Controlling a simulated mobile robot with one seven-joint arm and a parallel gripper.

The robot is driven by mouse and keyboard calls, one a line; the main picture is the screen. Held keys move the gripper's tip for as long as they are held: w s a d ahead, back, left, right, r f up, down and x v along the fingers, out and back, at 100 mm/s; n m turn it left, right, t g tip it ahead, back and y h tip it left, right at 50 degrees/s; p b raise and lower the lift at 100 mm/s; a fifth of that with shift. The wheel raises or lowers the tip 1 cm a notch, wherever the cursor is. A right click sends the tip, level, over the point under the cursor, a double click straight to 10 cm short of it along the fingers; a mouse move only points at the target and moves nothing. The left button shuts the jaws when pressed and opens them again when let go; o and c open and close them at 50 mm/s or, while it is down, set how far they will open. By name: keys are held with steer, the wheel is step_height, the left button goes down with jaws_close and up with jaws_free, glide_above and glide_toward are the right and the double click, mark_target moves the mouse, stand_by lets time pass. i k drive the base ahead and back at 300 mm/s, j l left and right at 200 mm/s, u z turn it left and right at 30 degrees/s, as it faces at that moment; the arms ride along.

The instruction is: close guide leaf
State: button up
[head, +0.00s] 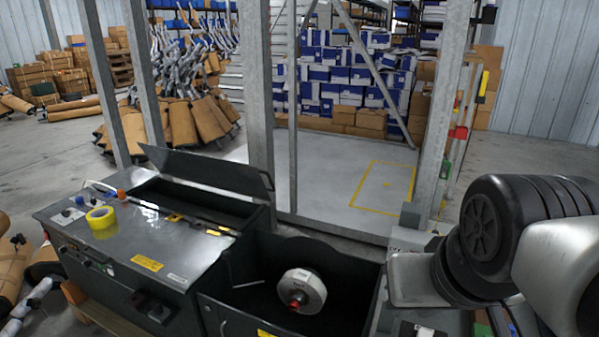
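A dark flat leaf (205,171), which looks like the guide leaf, stands tilted up along the back of a dark machine (130,245). A long dark opening (195,203) lies open in front of it. A small bracket shows at the leaf's right end. To the right, an open dark bay (262,270) holds a pale round reel (301,291) with a red hub. My arm fills the right edge, with black ribbed and grey parts. My gripper cannot be made out, and nothing of mine touches the leaf.
A roll of yellow tape (101,217) and small controls sit on the machine top. Grey metal posts (257,110) rise behind the machine. A yellow-marked floor area (385,185) is clear. Wrapped brown parts (190,122) and blue-white boxes (345,75) stand farther back.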

mark_target(245, 180)
steer(key=i+j, duration=0.15)
steer(key=j, duration=0.3)
steer(key=i+j+z, duration=0.15)
steer(key=j, duration=0.8)
steer(key=i+j+z, duration=0.1)
steer(key=j, duration=0.4)
steer(key=i+j, duration=0.15)
steer(key=j, duration=0.3)
steer(key=z, duration=0.05)
